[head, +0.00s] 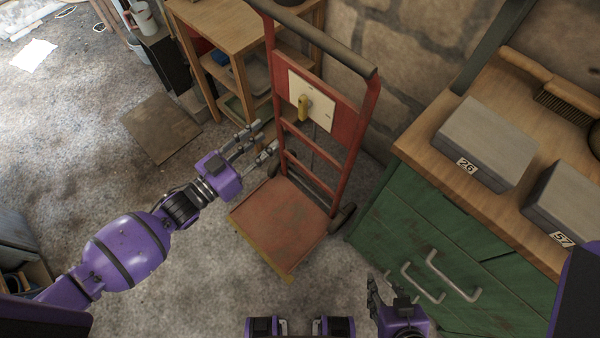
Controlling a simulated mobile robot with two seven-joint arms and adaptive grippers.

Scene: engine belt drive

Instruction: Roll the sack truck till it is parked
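The red sack truck (298,150) stands upright against the stone wall, between a wooden shelf table and a green cabinet. Its dark handle bar (318,38) is at the top, and its flat toe plate (283,222) rests on the floor. A cream panel with a yellow knob (303,107) is fixed to its frame. My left gripper (255,142) is open and empty, left of the truck's frame and above its toe plate; I cannot tell whether it touches. My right gripper (374,290) is low in the view by the green cabinet, its fingers partly hidden.
The green cabinet (400,235) with a wooden top stands close on the right, carrying grey boxes (487,142) and a brush (550,78). The wooden shelf table (215,20) is behind left. A brown board (160,128) lies on the floor. The floor at left is mostly free.

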